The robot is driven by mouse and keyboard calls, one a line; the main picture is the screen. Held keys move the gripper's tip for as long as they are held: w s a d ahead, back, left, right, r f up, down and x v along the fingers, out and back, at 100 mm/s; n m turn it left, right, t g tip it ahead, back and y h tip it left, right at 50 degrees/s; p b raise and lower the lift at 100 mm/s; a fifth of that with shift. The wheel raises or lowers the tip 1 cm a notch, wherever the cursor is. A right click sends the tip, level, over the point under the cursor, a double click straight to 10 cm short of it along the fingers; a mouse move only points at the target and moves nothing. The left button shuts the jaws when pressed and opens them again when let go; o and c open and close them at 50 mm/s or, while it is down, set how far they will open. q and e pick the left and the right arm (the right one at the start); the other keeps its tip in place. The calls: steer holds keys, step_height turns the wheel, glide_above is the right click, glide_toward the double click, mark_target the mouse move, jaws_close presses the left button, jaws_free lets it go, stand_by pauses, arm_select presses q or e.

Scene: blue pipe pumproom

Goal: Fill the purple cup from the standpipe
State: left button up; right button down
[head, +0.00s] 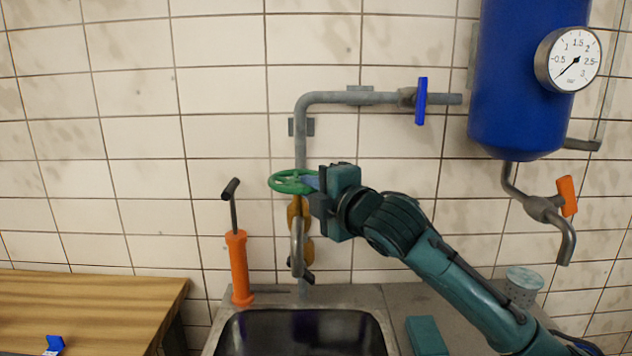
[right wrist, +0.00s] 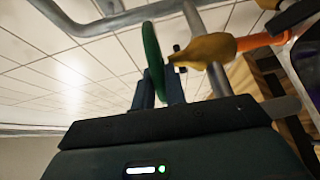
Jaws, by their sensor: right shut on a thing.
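The standpipe (head: 300,150) is a grey pipe on the tiled wall, with a brass valve body (head: 296,212), a green handwheel (head: 287,186) and a downturned spout (head: 297,255) above the sink. My right gripper (head: 314,186) is shut on the right rim of the handwheel. In the right wrist view the green wheel (right wrist: 152,58) shows edge-on between the fingers, beside the brass valve (right wrist: 205,50). I cannot make out the purple cup; the dark sink basin (head: 270,325) shows only faint purple tints. My left gripper is not in view.
A blue tank (head: 515,80) with a gauge (head: 570,58) and orange-handled tap (head: 566,195) hangs at right. A blue-handled valve (head: 421,101) sits above my arm. An orange hand pump (head: 238,265) stands left of the sink. A wooden bench (head: 90,300) is at left.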

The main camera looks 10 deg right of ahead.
steer(key=shift+s+a+m+t+h+p, duration=0.1)
steer(key=shift+a+m+t+h+p, duration=0.2)
steer(key=shift+m+h, duration=0.45)
steer(key=shift+s+a+m+t+h+p, duration=0.1)
steer(key=shift+a+m+t+h+p, duration=0.2)
steer(key=shift+h, duration=0.75)
steer(key=shift+d, duration=0.1)
steer(key=c, duration=1.5)
jaws_free()
steer(key=s, duration=0.4)
steer(key=s+d+b, duration=0.1)
steer(key=s, duration=0.3)
steer(key=s+d, duration=0.1)
steer(key=s, duration=0.4)
steer(key=shift+r, duration=0.4)
